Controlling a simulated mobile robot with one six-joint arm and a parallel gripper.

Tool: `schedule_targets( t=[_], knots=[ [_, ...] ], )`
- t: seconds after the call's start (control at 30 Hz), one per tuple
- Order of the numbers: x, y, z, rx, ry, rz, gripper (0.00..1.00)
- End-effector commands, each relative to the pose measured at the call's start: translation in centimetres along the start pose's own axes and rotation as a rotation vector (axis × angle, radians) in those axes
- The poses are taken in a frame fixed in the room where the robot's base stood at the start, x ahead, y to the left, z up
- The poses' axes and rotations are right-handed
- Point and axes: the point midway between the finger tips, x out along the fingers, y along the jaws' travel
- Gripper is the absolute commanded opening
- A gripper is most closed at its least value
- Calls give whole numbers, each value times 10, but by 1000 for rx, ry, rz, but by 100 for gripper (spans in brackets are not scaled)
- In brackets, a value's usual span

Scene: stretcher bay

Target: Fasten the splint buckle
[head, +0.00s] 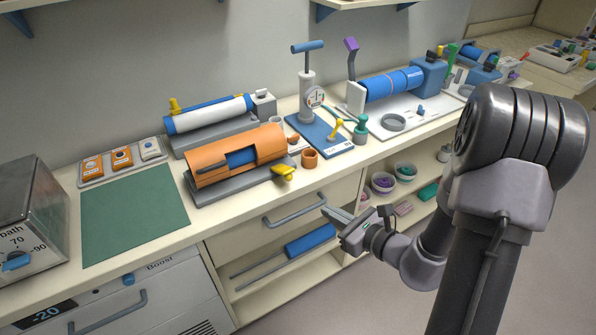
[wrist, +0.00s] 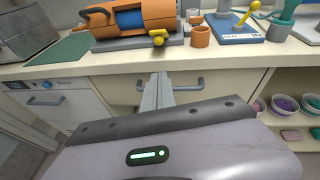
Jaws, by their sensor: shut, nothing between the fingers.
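An orange half-shell (head: 236,156), which looks like the splint, lies around a blue roll (head: 241,157) on a grey base (head: 240,182) on the counter. A dark strap or handle (head: 206,166) shows at its left part. A yellow piece (head: 284,172) sits at its front right; I cannot tell whether this is the buckle. The shell (wrist: 130,18) and yellow piece (wrist: 158,38) also show at the top of the wrist view. My gripper (head: 335,214) is shut and empty, in front of the drawers and below the counter top, apart from the splint. It also shows in the wrist view (wrist: 157,82).
A small orange cup (head: 309,158) stands right of the splint, with a blue-based pump (head: 320,135) behind it. A green mat (head: 133,213) lies to the left. The counter edge and a drawer handle (head: 294,207) are close to my gripper.

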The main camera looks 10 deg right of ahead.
Motion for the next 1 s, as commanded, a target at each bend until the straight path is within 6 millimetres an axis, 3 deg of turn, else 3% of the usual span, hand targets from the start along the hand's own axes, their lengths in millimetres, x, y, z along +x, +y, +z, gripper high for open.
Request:
schedule_targets(
  t=[0.43, 0.9, 1.0],
  knots=[
    [6, -4, -6, 14, 4, -18, 0],
    [102, -5, -7, 13, 2, -16, 0],
    [114, -5, 8, 12, 1, -16, 0]
  ],
)
